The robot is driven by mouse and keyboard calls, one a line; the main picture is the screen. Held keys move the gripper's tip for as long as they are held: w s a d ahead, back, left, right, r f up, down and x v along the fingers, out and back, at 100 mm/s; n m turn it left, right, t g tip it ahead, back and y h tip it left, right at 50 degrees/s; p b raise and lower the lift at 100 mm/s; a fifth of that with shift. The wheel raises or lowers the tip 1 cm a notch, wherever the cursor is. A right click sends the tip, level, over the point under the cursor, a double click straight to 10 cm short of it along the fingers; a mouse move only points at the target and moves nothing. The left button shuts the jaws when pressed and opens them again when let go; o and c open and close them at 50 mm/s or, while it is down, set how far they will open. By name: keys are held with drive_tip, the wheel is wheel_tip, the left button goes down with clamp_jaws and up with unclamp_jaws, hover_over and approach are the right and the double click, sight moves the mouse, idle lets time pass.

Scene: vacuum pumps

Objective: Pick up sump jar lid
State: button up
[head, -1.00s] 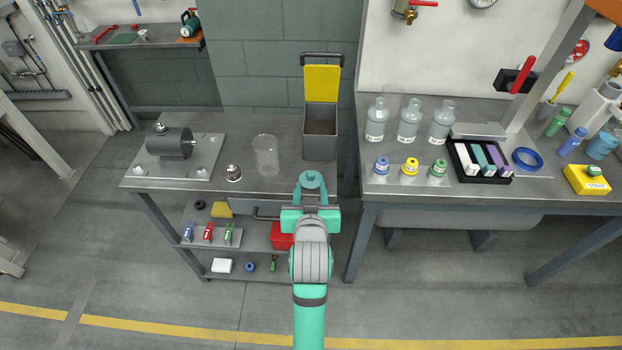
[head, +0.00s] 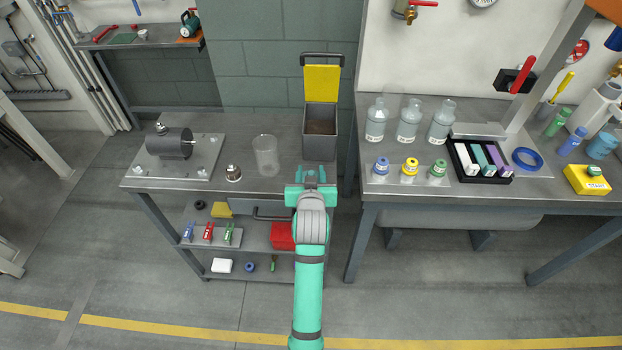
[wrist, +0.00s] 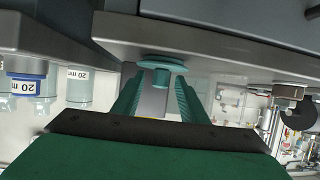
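The sump jar lid is a teal disc with a round knob (wrist: 162,64). In the wrist view, which is tilted strongly over, it lies against the grey bench surface near the edge, just beyond my fingertips. My gripper (head: 311,175) is open, and its two teal fingers (wrist: 158,95) stand apart on either side of the line to the knob, with a gap showing. I cannot tell whether either finger touches the lid. In the head view my gripper is at the front right of the left bench and mostly hides the lid. A clear jar (head: 266,157) stands to its left.
A grey bin with a raised yellow lid (head: 321,84) stands right behind my gripper. A metal fitting (head: 233,173) and a motor-like pump (head: 170,143) stand further left. The right bench holds bottles (head: 409,122) and a black tray (head: 481,176). The bench between jar and gripper is clear.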

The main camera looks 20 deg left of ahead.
drive_tip(key=shift+c, duration=0.3)
clamp_jaws()
drive_tip(key=shift+r, duration=0.1)
